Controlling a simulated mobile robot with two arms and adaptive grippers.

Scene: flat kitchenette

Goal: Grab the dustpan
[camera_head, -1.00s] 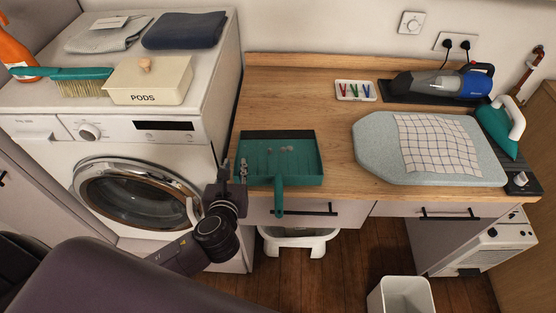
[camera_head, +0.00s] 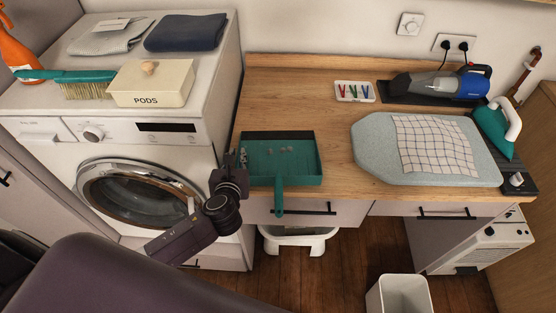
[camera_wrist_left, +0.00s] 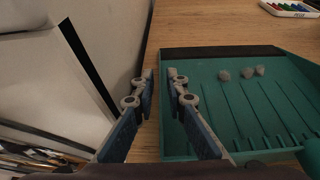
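The teal dustpan (camera_head: 300,178) lies on the wooden counter, its handle (camera_head: 279,200) sticking out over the front edge. A few small grey clumps lie in the pan. My left gripper (camera_head: 243,158) is at the pan's left side in the head view. In the left wrist view the two fingers (camera_wrist_left: 163,82) stand apart with a narrow gap, by the left wall of the dustpan (camera_wrist_left: 240,110). I cannot tell whether they touch the wall. The handle's base shows at the right edge of the wrist view. My right gripper is not in view.
The washing machine (camera_head: 140,185) stands left of the counter (camera_head: 335,135), bearing a brush (camera_head: 85,90) and a PODS box (camera_head: 150,84). An ironing pad (camera_head: 375,150) with a checked cloth lies to the right. A small tray of pegs (camera_head: 355,92) is behind. A white bin (camera_head: 400,295) stands on the floor.

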